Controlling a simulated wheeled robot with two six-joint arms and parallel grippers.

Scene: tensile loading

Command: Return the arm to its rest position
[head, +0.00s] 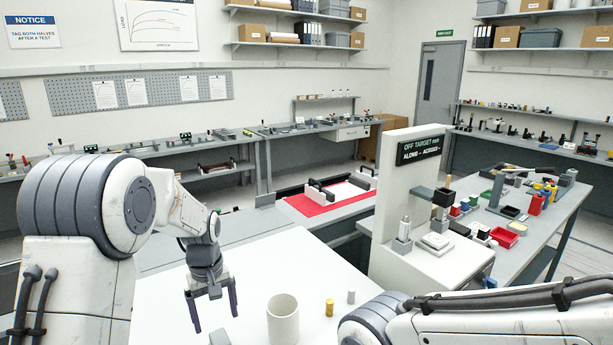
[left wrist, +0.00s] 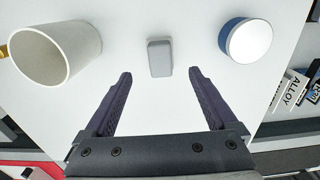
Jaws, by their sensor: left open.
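My left gripper (head: 213,305) hangs over the white table (head: 255,268), fingers pointing down, to the left of a white cup (head: 283,320). In the left wrist view its two dark fingers (left wrist: 160,76) are spread with nothing between them. A small grey block (left wrist: 159,58) lies on the table just beyond the fingertips. The cup (left wrist: 58,50) is at the left of that view, and a round blue-sided piece with a white top (left wrist: 247,41) is at the right. My right arm crosses the lower right of the head view; its gripper is out of frame.
A gold cylinder (head: 329,307) and a small grey cylinder (head: 351,297) stand right of the cup. A pale test stand with a dark sign (head: 421,150) rises behind. A red mat (head: 318,203) lies on a bench farther back. The air around the left gripper looks clear.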

